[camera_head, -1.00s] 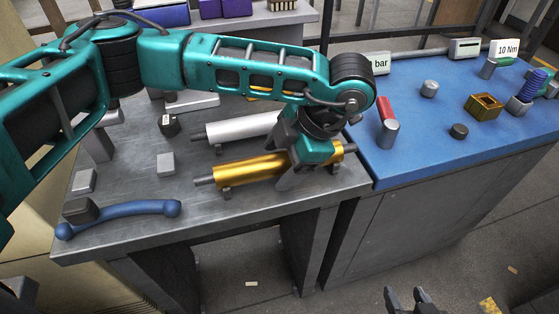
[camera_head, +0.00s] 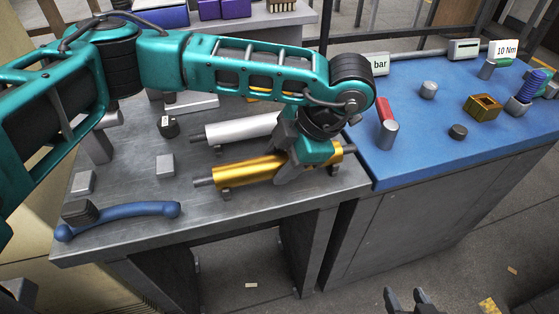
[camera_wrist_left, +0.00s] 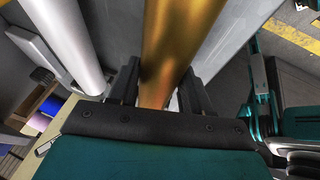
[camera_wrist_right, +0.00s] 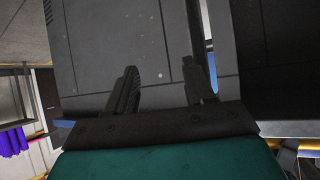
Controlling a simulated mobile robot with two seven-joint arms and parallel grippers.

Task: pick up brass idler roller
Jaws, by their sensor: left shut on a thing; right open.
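The brass idler roller (camera_head: 248,172) lies level on small supports on the grey bench, near its front edge. My left gripper (camera_head: 290,172) reaches down over its right half and is shut on it. In the left wrist view the roller (camera_wrist_left: 175,45) runs between the two fingers of the left gripper (camera_wrist_left: 160,92). The part of the roller under the gripper is hidden in the head view. My right gripper (camera_head: 412,298) is open and empty, low in front of the benches. In the right wrist view the right gripper (camera_wrist_right: 163,85) has nothing between its fingers.
A silver roller (camera_head: 238,129) lies parallel just behind the brass one. A blue handle-like bar (camera_head: 130,212) and small grey blocks (camera_head: 165,165) are on the bench's left. The blue-topped bench (camera_head: 400,160) at right holds a red-and-grey cylinder (camera_head: 388,125) and a brass block (camera_head: 482,107).

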